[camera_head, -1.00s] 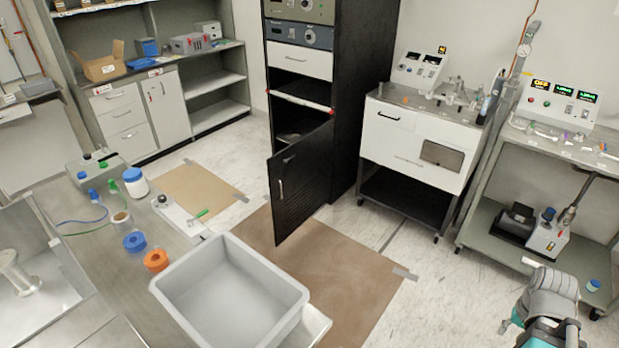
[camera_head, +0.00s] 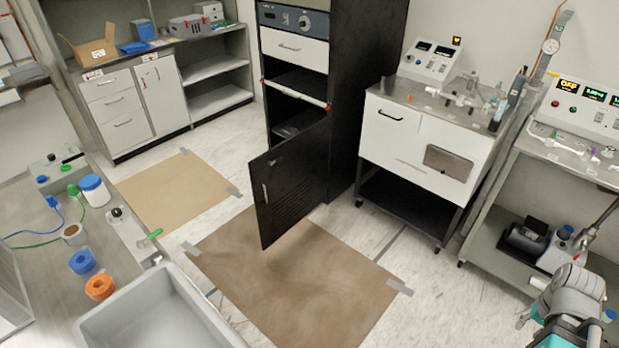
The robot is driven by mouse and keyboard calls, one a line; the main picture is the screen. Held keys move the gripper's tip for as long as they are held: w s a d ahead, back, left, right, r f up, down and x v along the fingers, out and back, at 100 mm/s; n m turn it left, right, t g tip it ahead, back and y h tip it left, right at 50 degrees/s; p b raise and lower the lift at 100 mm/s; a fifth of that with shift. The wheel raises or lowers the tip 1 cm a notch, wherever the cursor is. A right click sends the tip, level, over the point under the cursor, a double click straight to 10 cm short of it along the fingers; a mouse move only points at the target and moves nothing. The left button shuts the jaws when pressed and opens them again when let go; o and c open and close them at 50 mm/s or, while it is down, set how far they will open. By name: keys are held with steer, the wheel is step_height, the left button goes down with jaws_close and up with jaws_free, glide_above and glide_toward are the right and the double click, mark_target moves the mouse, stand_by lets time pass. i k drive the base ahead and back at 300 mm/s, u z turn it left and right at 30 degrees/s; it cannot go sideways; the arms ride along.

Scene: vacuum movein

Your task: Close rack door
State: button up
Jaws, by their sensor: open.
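The rack (camera_head: 368,105) is a tall black cabinet at the back centre, with a white drawer and open shelves on its front. Its black lower door (camera_head: 289,190) stands open, swung out toward me over the brown floor mat, with a light handle on its face. My gripper (camera_head: 570,335) is at the bottom right, partly cut off by the picture's lower edge. It is far from the door and touches nothing that I can see. Its fingertips are hardly visible.
A grey bin (camera_head: 150,310) stands at the bottom left on the workbench (camera_head: 45,305). A brown mat (camera_head: 300,275) lies on open floor before the rack. A white wheeled cabinet (camera_head: 415,150) stands right of the rack, and a bench with a pump (camera_head: 525,238) is at the far right.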

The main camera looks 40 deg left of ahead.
mark_target(285, 192)
steer(key=z, duration=0.05)
steer(key=i, duration=0.95)
steer(key=u, duration=1.95)
